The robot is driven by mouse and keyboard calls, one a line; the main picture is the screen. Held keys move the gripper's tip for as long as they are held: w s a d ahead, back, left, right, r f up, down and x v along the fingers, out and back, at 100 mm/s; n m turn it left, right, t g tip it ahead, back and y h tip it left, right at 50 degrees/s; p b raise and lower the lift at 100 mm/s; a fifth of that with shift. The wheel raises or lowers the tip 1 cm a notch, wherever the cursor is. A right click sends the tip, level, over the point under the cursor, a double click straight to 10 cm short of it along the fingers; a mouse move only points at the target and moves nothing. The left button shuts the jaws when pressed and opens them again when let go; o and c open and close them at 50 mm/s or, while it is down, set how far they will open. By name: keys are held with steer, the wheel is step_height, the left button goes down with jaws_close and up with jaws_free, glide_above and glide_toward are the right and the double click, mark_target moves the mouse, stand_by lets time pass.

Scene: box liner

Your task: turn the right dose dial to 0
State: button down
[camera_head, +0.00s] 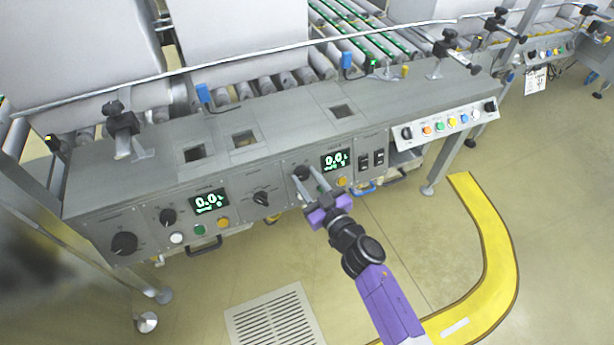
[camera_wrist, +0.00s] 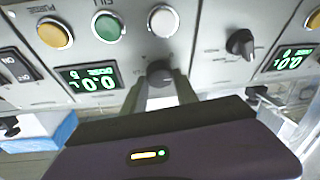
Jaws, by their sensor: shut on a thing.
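The right dose dial (camera_head: 301,172) is a dark round knob on the grey panel. The right display (camera_head: 335,160) beside it shows 0.0 in green. My gripper (camera_head: 313,178) reaches the panel from below, its two fingers shut around the dial. In the upside-down wrist view, the fingers (camera_wrist: 161,82) hold the dial (camera_wrist: 160,70) from both sides, and its lower part is hidden between them. The right display (camera_wrist: 91,79) also reads 0.0 there; I cannot make out the dial's pointer.
Left of my gripper are a black selector knob (camera_head: 261,198), another display (camera_head: 210,200) reading 0.0 and the left dial (camera_head: 168,216). White, green and orange buttons sit below the dials. The floor in front is clear.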

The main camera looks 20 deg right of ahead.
steer(key=n+p, duration=0.2)
steer(key=r+n+y+p, duration=0.1)
steer(key=p, duration=0.2)
steer(key=shift+d+n+g, duration=0.1)
steer(key=shift+n+g, duration=0.3)
steer(key=shift+n+g+y+p, duration=0.3)
steer(key=shift+n+y+p, duration=0.2)
steer(key=shift+n+p, duration=0.75)
steer(key=n+g+p, duration=0.1)
steer(key=n+p, duration=0.2)
steer(key=shift+f+n+y, duration=0.1)
steer(key=shift+n+y, duration=0.25)
steer(key=shift+y, duration=0.05)
steer(key=shift+f+n+g+p, duration=0.1)
steer(key=shift+n+g+p, duration=0.4)
steer(key=shift+n+p, duration=0.9)
steer(key=shift+f, duration=0.1)
steer(key=c, duration=1)
jaws_free()
steer(key=shift+o, duration=0.2)
